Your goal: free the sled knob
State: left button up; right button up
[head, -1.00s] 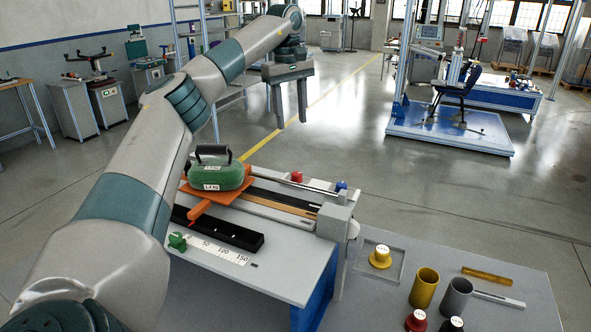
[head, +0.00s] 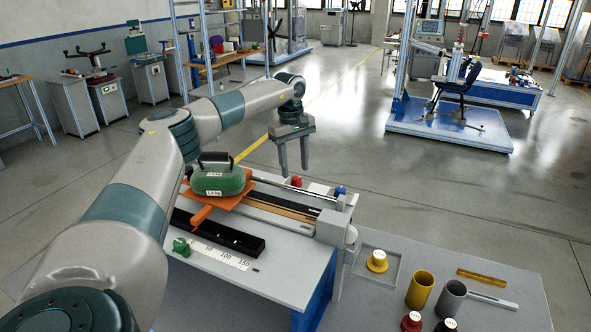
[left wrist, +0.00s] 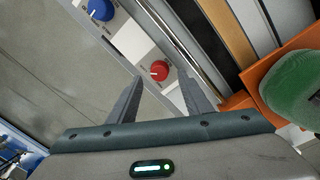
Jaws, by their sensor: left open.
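The orange sled plate (head: 240,196) sits on the bench rails and carries a green weight (head: 218,181) with a black handle. A green knob (head: 180,246) stands at the left end of the white scale. A red knob (head: 296,181) and a blue knob (head: 340,191) are at the back of the rig. I cannot tell which is the sled knob. My left gripper (head: 293,160) is open and empty, fingers down, above the rig's back edge. In the left wrist view the red knob (left wrist: 159,71) appears between its fingers, apart from them. My right gripper is out of view.
A black channel (head: 217,232) and the white scale (head: 222,256) lie in front of the sled. At the right, a side table holds a yellow knob (head: 376,261), a yellow cup (head: 421,289) and a grey cup (head: 450,298). The floor behind the bench is clear.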

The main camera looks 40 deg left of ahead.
aim_at(296, 178)
pick_arm(q)
jog(key=shift+w+f+p, duration=0.1)
jog(key=shift+f+p, duration=0.35)
jog(key=shift+f, duration=1.3)
jog(key=c, duration=1.1)
jog(key=shift+o, duration=0.2)
